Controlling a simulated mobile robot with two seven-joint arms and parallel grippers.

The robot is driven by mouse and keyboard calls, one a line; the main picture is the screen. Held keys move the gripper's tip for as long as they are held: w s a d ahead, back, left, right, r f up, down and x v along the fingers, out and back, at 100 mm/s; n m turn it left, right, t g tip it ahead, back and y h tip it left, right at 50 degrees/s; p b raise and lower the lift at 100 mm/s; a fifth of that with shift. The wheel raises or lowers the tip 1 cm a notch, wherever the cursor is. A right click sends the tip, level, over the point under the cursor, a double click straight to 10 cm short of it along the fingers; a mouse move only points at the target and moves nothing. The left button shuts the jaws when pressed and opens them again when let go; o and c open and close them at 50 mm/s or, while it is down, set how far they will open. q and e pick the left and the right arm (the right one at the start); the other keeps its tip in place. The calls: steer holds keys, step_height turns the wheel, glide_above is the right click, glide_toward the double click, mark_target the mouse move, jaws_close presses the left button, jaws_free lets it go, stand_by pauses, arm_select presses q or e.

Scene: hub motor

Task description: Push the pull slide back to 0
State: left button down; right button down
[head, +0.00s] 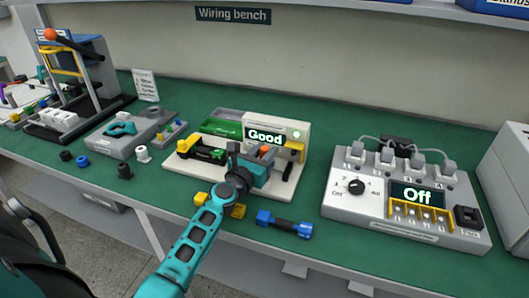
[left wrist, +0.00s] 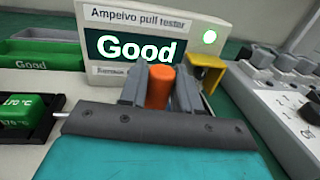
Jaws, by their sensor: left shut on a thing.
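The pull tester (head: 302,129) stands on a white base at the middle of the bench; its screen reads "Good" with a green light lit, and it also shows in the left wrist view (left wrist: 190,17). The orange knob (left wrist: 157,90) of the pull slide stands upright in front of the screen. My left gripper (left wrist: 160,88) is shut on this knob, one grey finger on each side. In the head view the gripper (head: 264,153) hides most of the slide and its scale, so I cannot read the slide's position. My right gripper is not in view.
A yellow bracket (left wrist: 208,72) stands right of the knob. A green tray (head: 221,128) and a green-black connector (left wrist: 24,118) are at the left. A blue-ended tool (head: 285,224) lies in front. A grey box reading "Off" (head: 345,200) stands to the right.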

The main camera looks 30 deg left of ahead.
arm_select(q)
steer(key=a, duration=0.2)
steer(key=s+a+b, duration=0.1)
steer(key=a, duration=0.2)
steer(key=shift+s, duration=0.1)
steer(key=shift+a, duration=0.25)
steer(key=c, duration=0.9)
jaws_free()
steer(key=shift+s, duration=0.1)
steer(key=shift+c, duration=0.2)
steer(key=shift+s, duration=0.1)
